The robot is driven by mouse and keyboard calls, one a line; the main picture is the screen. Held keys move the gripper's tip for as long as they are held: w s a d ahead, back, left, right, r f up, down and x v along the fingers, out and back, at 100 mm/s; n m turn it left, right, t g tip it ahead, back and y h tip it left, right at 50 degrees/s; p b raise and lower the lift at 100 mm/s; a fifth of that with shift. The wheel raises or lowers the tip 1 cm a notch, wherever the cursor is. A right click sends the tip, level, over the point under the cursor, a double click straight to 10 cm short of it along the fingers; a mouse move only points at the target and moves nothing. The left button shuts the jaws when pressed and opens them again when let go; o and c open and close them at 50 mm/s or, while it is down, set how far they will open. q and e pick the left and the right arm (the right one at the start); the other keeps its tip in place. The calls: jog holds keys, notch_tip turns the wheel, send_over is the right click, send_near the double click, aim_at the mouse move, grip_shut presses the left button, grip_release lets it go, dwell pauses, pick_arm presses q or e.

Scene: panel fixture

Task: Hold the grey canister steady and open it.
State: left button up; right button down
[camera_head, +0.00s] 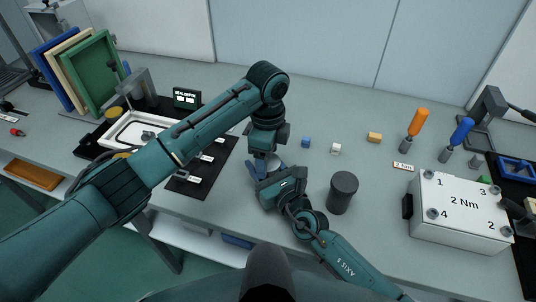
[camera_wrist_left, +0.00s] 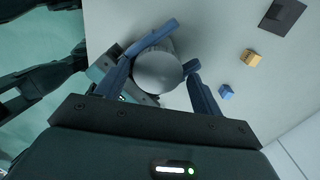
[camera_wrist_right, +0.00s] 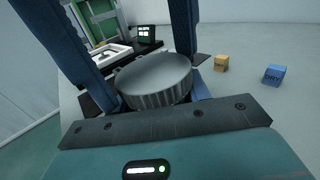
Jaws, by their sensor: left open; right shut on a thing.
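The light grey canister (camera_head: 273,160) stands at the bench's near middle, mostly hidden by my grippers in the head view. Its round lid shows from above in the left wrist view (camera_wrist_left: 158,73). The lid's ribbed edge shows in the right wrist view (camera_wrist_right: 155,80). My right gripper (camera_head: 268,176) comes in low from the near side and is shut on the canister body below the lid. My left gripper (camera_wrist_left: 161,64) is above it, pointing down, open, with one finger on each side of the lid. Whether those fingers touch the lid is unclear.
A dark grey cylinder (camera_head: 342,193) stands just right of my right gripper. Small blue (camera_head: 306,141), white (camera_head: 335,148) and yellow (camera_head: 375,137) blocks lie behind. A white numbered box (camera_head: 462,213) and two screwdrivers (camera_head: 417,123) are at right. A white tray (camera_head: 124,136) is at left.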

pick_arm(q)
notch_tip(320, 180, up, 4)
jog(key=shift+s+d+r, duration=0.1)
jog(key=shift+d, duration=0.05)
jog(key=shift+c, duration=0.5)
notch_tip(320, 180, up, 3)
jog(key=m, duration=0.4)
jog(key=shift+m, duration=0.3)
notch_tip(320, 180, down, 8)
jog(key=shift+r, duration=0.15)
jog(key=shift+c, duration=0.2)
jog(key=c, duration=0.9)
jog(key=n, duration=0.3)
jog(key=shift+d+r, duration=0.1)
jog(key=shift+c, duration=0.2)
jog(key=o, duration=1.1)
